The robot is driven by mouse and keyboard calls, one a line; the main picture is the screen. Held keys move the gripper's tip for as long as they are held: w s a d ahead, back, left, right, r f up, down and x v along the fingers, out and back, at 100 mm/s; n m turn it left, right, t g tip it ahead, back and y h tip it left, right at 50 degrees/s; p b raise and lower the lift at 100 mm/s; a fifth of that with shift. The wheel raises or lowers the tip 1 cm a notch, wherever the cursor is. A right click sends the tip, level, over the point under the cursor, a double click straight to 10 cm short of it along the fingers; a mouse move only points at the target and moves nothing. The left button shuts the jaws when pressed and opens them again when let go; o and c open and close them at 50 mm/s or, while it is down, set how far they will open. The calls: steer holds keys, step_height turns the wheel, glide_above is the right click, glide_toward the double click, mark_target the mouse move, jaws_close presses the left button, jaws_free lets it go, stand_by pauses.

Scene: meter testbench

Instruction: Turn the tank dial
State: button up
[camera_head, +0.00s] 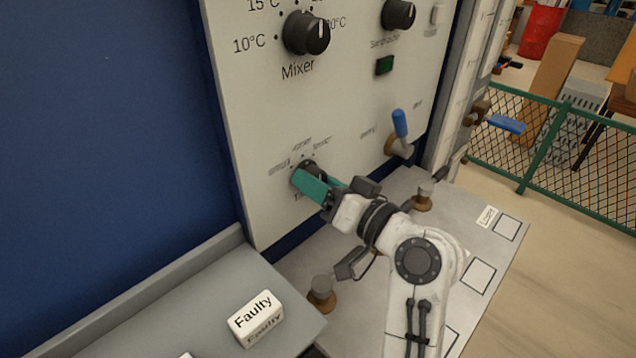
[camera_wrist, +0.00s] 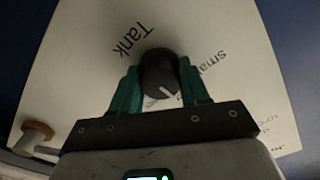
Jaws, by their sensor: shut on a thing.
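The tank dial is a round black knob with a white pointer line, low on the pale panel (camera_head: 330,110). In the wrist view the dial (camera_wrist: 158,74) sits between the two green fingers of my gripper (camera_wrist: 158,88), under the printed word "Tank". Its white line points toward the lower right there. In the head view my gripper (camera_head: 318,185) reaches the panel and its green fingers cover most of the dial (camera_head: 308,166). My gripper is shut on the dial. The labels around the dial are partly hidden or too small to read fully.
A blue-handled lever (camera_head: 400,125) sticks out right of my gripper. Below are a grey bench and a white "Faulty" block (camera_head: 256,318).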

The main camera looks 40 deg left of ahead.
steer(key=shift+f+b, duration=0.2)
steer(key=shift+b, duration=0.1)
steer(key=n+b, duration=0.2)
steer(key=b, duration=0.1)
steer(key=shift+f, duration=0.2)
steer(key=n+b, duration=0.1)
steer(key=b, duration=0.2)
steer(key=shift+w+n, duration=0.1)
steer(key=shift+n, duration=0.2)
steer(key=n+b, duration=0.3)
steer(key=b, duration=0.1)
steer(key=shift+r+n+b, duration=0.25)
steer(key=shift+n+b, duration=0.75)
steer(key=shift+b, duration=0.2)
steer(key=o, duration=1)
steer(key=shift+r, duration=0.1)
